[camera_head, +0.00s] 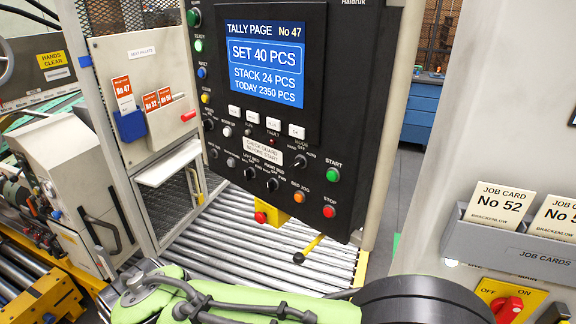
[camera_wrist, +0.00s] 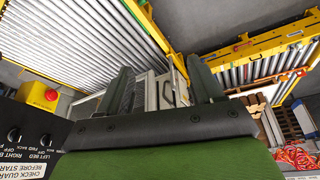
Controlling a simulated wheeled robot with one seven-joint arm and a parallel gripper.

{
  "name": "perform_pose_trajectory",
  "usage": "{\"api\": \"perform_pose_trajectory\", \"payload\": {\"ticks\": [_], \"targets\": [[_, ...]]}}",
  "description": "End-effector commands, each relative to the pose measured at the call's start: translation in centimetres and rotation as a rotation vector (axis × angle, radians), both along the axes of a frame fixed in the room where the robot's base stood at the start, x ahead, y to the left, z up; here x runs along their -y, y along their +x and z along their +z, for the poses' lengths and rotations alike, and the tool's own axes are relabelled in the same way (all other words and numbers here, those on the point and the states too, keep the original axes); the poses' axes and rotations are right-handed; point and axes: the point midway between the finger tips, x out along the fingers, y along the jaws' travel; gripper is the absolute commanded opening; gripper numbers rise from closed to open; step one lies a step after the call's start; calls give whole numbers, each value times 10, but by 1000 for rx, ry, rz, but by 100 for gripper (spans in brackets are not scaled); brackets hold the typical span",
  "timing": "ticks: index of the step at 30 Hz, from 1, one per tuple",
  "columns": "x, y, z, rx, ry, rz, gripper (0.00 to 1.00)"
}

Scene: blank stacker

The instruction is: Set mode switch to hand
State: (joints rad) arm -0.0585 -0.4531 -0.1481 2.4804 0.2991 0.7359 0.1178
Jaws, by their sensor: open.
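The black control panel (camera_head: 345,195) hangs in the middle of the head view, with a lit blue screen. The mode switch (camera_head: 300,161) appears to be the black rotary knob right of centre below the white buttons. Lettering near it seems to read AUTO on the right; its pointer is too small to read. In the wrist view my gripper (camera_wrist: 161,82) is open and empty, its two dark fingers apart. The panel's lower part (camera_wrist: 85,145) is at the left there, beside the gripper and not between the fingers. The mode switch is not visible there.
Other knobs, a green start button (camera_head: 334,175) and a red stop button (camera_head: 329,211) crowd the panel. A red mushroom button on a yellow box (camera_head: 270,212) hangs below it. Rollers (camera_head: 235,245) lie beneath. A grey job card holder (camera_head: 515,245) and red-yellow switch (camera_head: 507,306) are right.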

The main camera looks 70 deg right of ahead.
Motion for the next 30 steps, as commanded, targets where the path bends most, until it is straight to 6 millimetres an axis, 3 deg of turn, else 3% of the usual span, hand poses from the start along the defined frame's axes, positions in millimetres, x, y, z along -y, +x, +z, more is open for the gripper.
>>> {"api": "perform_pose_trajectory", "payload": {"ticks": [5, 8, 11, 13, 15, 19, 25, 30], "targets": [[60, 1, -15, -101, -115, -279, 66], [109, -9, -17, -169, -271, -476, 66], [164, -31, 1, -236, -549, -676, 66], [194, -44, 30, -263, -783, -773, 66], [212, -50, 63, -268, -1000, -822, 66], [221, -48, 108, -257, -1259, -837, 66], [235, -54, 117, -254, -1316, -843, 66], [271, -73, 117, -257, -1314, -847, 66]]}}
